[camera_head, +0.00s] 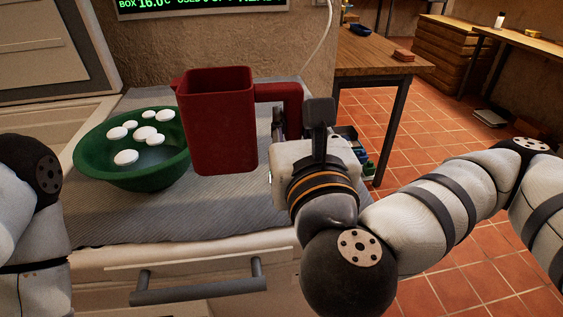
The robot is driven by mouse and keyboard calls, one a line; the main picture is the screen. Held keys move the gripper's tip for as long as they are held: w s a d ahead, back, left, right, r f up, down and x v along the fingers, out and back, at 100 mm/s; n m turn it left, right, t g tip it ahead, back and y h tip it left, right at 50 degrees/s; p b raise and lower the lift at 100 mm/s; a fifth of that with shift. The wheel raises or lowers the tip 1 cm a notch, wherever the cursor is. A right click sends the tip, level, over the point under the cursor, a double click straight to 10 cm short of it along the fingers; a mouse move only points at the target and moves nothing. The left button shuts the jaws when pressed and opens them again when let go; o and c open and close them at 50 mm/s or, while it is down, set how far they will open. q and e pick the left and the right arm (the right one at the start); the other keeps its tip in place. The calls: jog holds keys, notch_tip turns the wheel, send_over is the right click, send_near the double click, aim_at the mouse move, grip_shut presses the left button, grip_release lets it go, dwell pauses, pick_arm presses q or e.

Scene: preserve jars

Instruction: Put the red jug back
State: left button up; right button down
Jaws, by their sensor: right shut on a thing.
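The red jug (219,122) is in the middle of the head view, upright, with its handle to the right. My right gripper (290,122) is shut on the jug's handle; its fingers are partly hidden behind its own body and the handle. The jug is over the grey ribbed mat (200,215); I cannot tell whether its base touches the mat. Only part of my left arm shows at the left edge, and its gripper is not in view.
A green bowl (155,178) with several white round pieces stands just left of the jug, close to it. A drawer handle (200,288) juts out at the front. A wooden table (375,55) stands behind right. A green-lit display (200,5) hangs on the wall.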

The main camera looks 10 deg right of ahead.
jog(key=shift+s, duration=0.15)
jog(key=shift+w+a, duration=0.1)
jog(key=shift+w, duration=0.15)
jog(key=w+d+f, duration=0.2)
jog(key=w+f, duration=0.1)
jog(key=w+d+f+b, duration=0.1)
jog(key=w+d+f, duration=0.2)
jog(key=w, duration=0.1)
jog(key=w+d+f+b, duration=0.1)
jog(key=w+d+f, duration=0.2)
jog(key=shift+w+f, duration=0.1)
jog(key=shift+w, duration=0.1)
jog(key=f, duration=0.3)
jog(key=shift+w+d+f, duration=0.25)
jog(key=shift+w, duration=0.1)
pick_arm(q)
jog(key=shift+g, duration=0.7)
jog(key=s+f, duration=0.3)
jog(key=shift+s, duration=0.15)
pick_arm(e)
jog(key=c, duration=1.5)
grip_release()
pick_arm(q)
jog(key=shift+s, duration=0.1)
pick_arm(e)
jog(key=shift+o, duration=0.2)
